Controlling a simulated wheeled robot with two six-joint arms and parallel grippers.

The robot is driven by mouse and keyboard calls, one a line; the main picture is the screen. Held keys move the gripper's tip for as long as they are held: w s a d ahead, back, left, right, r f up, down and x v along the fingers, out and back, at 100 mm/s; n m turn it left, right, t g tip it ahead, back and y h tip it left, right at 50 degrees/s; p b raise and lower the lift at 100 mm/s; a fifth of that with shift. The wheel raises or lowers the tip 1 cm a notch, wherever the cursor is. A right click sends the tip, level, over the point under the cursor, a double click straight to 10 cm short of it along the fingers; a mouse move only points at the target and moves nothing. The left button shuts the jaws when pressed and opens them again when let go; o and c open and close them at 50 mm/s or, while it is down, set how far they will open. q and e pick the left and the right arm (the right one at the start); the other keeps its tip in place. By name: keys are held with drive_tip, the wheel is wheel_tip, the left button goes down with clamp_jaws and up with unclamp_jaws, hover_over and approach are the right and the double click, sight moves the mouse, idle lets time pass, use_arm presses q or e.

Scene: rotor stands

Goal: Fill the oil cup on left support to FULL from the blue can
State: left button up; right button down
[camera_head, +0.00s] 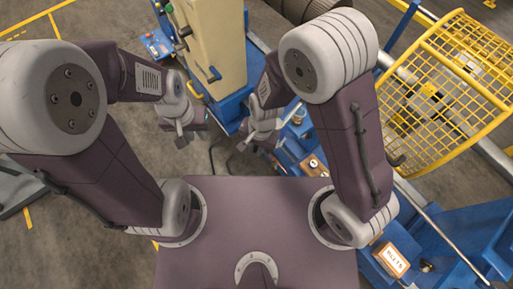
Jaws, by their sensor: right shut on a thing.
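My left gripper (184,136) hangs at the left of the beige column, over the floor. Its jaws are small and seen from above, so I cannot tell whether they are open. My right gripper (257,141) is beside the blue machine base, to the right of my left gripper. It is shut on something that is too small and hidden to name. I cannot make out the blue can, nor the oil cup or its level mark.
A beige column (215,45) with small levers rises ahead from a blue base (228,108). Blue machinery with a round dial (313,163) lies to the right. A yellow mesh guard (440,90) stands at far right. Grey floor (75,240) is open at the left.

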drive_tip(key=shift+w+d+f+b, duration=0.25)
drive_tip(key=shift+w+f+b, duration=0.05)
drive_tip(key=shift+w+b, duration=0.35)
drive_tip(key=shift+b, duration=0.2)
drive_tip(key=shift+s+a+r+g+y+b, duration=0.15)
drive_tip(key=shift+s+g+y+b, duration=0.35)
drive_tip(key=shift+b, duration=0.65)
drive_tip(key=shift+w+g+y+b, duration=0.25)
drive_tip(key=shift+g+y+b, duration=0.15)
drive_tip(key=shift+b, duration=0.5)
drive_tip(key=shift+r+p, duration=0.15)
drive_tip(key=shift+p, duration=0.15)
drive_tip(key=shift+s+a+r, duration=0.1)
drive_tip(key=shift+s+a, duration=0.05)
drive_tip(key=shift+s, duration=0.15)
use_arm(q)
wheel_tip(320, 180, down, 6)
drive_tip(key=shift+w+d, duration=0.15)
drive_tip(key=shift+w, duration=0.2)
drive_tip(key=shift+f, duration=0.15)
use_arm(e)
drive_tip(key=shift+w, duration=0.1)
